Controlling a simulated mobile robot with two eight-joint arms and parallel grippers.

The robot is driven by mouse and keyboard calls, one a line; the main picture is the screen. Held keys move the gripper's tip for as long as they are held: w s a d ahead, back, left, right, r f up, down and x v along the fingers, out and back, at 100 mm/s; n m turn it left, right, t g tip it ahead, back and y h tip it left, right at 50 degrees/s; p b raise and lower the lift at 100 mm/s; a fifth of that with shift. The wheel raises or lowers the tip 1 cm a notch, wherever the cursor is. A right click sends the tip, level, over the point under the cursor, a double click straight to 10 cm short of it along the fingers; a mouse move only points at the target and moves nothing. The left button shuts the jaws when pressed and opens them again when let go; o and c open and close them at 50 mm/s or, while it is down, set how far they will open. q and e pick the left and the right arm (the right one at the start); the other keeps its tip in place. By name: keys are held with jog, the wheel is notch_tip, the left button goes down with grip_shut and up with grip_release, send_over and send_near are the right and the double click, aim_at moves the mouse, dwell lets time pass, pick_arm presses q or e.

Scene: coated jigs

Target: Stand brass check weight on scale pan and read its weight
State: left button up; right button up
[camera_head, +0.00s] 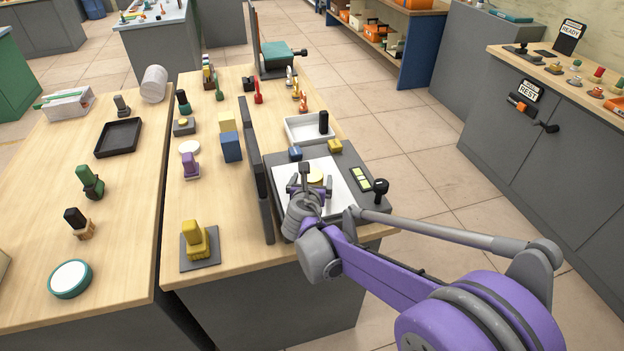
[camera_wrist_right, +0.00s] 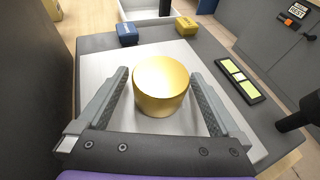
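The brass check weight (camera_wrist_right: 161,85) is a short gold cylinder. In the right wrist view it stands upright on the pale scale pan (camera_wrist_right: 108,62), between the fingers of my right gripper (camera_wrist_right: 163,100). The fingers are open, with a gap to the weight on both sides. In the head view the weight (camera_head: 316,177) shows partly behind my right gripper (camera_head: 311,190), over the white pan (camera_head: 345,199). The scale has a display (camera_wrist_right: 239,82) with yellow-green segments; I cannot read a value on it. My left gripper is not in view.
A blue block (camera_wrist_right: 127,33) and a yellow block (camera_wrist_right: 186,26) sit on the scale's dark body behind the pan. A dark upright panel (camera_head: 257,165) stands left of the scale. A black knob (camera_head: 380,187) rises at its right. A white tray (camera_head: 297,131) lies behind.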

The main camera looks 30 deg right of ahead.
jog(key=shift+r, duration=0.2)
jog(key=p+v, duration=0.1)
jog(key=v, duration=1.1)
jog(key=shift+p, duration=0.4)
jog(key=s+a+f+m+g+y, duration=0.3)
jog(key=s+a+f+m+y, duration=0.1)
jog(key=s+m, duration=0.7)
jog(key=s+a+f+m+g+y, duration=0.3)
jog(key=s+f+m, duration=0.4)
jog(key=m, duration=1)
jog(key=s+a+y, duration=0.1)
jog(key=s, duration=0.2)
jog(key=shift+s+a+m, duration=0.25)
jog(key=shift+s+m, duration=0.1)
jog(key=shift+m, duration=0.05)
jog(key=shift+f, duration=0.15)
